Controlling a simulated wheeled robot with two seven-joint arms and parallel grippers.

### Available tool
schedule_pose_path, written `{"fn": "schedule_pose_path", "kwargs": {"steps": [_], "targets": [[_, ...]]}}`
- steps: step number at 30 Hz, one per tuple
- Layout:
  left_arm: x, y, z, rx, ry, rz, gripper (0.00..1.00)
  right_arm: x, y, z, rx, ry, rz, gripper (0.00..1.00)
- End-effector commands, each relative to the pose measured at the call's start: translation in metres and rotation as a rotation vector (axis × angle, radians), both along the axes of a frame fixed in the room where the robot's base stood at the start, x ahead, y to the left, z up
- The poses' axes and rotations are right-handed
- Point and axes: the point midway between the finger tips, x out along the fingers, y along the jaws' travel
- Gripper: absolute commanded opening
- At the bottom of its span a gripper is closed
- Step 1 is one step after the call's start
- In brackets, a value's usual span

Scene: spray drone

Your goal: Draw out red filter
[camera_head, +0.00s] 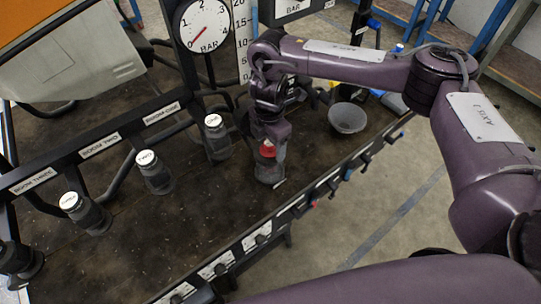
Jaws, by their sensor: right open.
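The red filter (267,151) shows as a small red patch at the top of a dark, see-through housing (270,173) on the bench. My right gripper (268,138) points down from above, with its fingertips right at the red filter. It is open, and its fingers partly hide the filter. I cannot tell whether the fingers touch it. My left gripper is not in view.
Several dark canisters with white labelled caps (146,158) stand to the left along the black boom rail (100,146). A grey bowl (347,117) sits to the right. A pressure gauge (203,26) stands behind. Small valves line the bench's front edge (240,250).

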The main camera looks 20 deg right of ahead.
Motion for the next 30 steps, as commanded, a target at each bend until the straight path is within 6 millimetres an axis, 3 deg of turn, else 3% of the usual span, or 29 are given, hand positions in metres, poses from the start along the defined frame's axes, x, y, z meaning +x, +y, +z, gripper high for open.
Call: {"fn": "schedule_pose_path", "kwargs": {"steps": [13,27,30], "targets": [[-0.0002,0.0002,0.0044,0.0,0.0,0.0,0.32,0.0002,0.0003,0.0001,0.0,0.0,0.0,0.7],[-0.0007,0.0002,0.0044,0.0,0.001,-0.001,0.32,0.0002,0.0002,0.0002,0.0,0.0,0.0,0.09],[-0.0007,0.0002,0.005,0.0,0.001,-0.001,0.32,0.0002,0.0001,0.0009,0.0,0.0,0.0,0.09]]}}
